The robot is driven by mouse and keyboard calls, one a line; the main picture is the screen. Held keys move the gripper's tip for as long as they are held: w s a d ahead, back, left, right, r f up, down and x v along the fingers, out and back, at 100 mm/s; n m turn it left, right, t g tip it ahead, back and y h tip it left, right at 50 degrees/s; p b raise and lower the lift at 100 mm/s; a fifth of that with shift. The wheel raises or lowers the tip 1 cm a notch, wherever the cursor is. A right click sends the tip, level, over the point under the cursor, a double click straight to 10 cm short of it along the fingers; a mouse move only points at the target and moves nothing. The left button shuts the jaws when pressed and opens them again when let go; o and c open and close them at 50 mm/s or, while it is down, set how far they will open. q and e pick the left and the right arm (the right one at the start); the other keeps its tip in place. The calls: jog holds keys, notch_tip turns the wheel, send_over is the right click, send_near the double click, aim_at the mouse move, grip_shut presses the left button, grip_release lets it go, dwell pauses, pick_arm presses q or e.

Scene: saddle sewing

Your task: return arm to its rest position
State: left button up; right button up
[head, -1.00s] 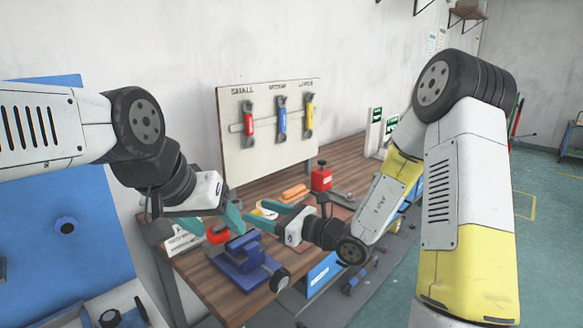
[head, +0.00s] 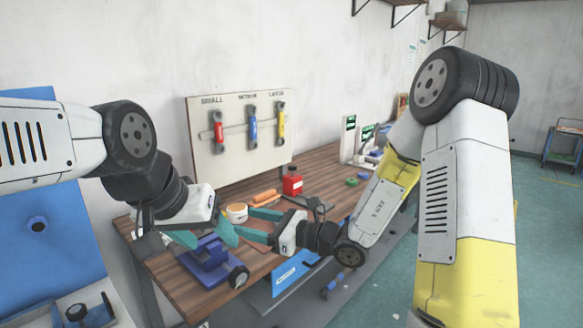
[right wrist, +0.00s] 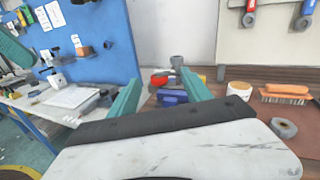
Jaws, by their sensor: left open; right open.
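In the head view my left gripper (head: 208,241) hangs in front of the workbench (head: 190,294), with its teal fingers spread and nothing between them. It is close to the blue vise (head: 205,262) in the picture; I cannot tell the gap in depth.
A tool board (head: 235,165) with red, blue and yellow tools stands at the back of the bench. A red container (head: 292,182) and an orange brush (head: 264,196) stand near it. A blue panel (head: 50,235) is at the left. Open floor (head: 545,235) lies at the right.

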jog(key=s+d+r+n+g+h, duration=0.2)
jog(key=s+n+g, duration=0.1)
jog(key=s+n, duration=0.45)
jog(key=s+d+r+n+g+h, duration=0.2)
jog(key=s+n+g+h, duration=0.15)
jog(key=s+n, duration=0.4)
jog(key=s+d+r+n+t+h, duration=0.1)
jog(key=d+r+n+t+h, duration=0.1)
jog(key=d, duration=0.8)
jog(key=s+d+r+n+t+h, duration=0.1)
jog(key=d+r+n+t+h, duration=0.1)
jog(key=d+n+t+h, duration=0.2)
jog(key=d+h, duration=0.3)
jog(key=d, duration=0.3)
jog(key=shift+s+n, duration=0.3)
jog(key=shift+n, duration=0.1)
jog(key=shift+a, duration=0.1)
